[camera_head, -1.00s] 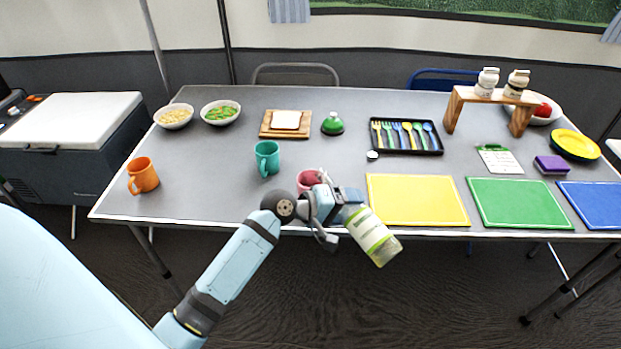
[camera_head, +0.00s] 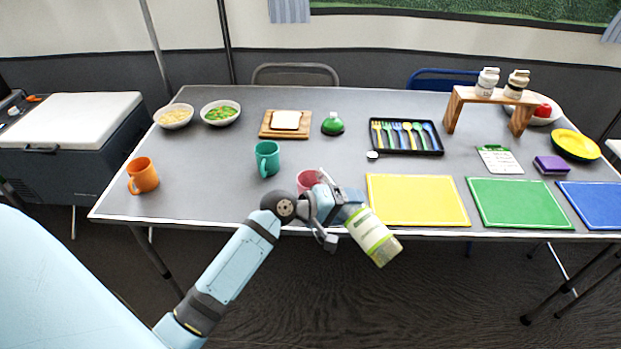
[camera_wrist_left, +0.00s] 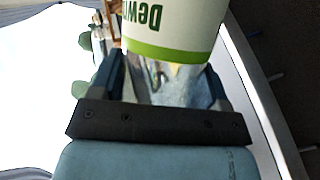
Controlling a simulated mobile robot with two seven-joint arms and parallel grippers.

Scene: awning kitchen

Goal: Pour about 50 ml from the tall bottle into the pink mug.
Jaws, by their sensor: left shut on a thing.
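The tall bottle (camera_head: 374,237) has a white label and a green band. My left gripper (camera_head: 345,208) is shut on it and holds it tilted at the table's front edge, its lower-right end out past the edge. The bottle's label and green band also fill the top of the left wrist view (camera_wrist_left: 172,28), between the fingers. The pink mug (camera_head: 306,180) stands on the table just behind my left gripper, partly hidden by it. The bottle's mouth is hidden behind the gripper, and I cannot see whether liquid flows. My right gripper is not in view.
A teal mug (camera_head: 267,158) and an orange mug (camera_head: 143,175) stand to the left. A yellow board (camera_head: 417,200) lies just right of the gripper. A small white cap-like thing (camera_head: 372,155) lies near the cutlery tray (camera_head: 407,137). The table's left front is clear.

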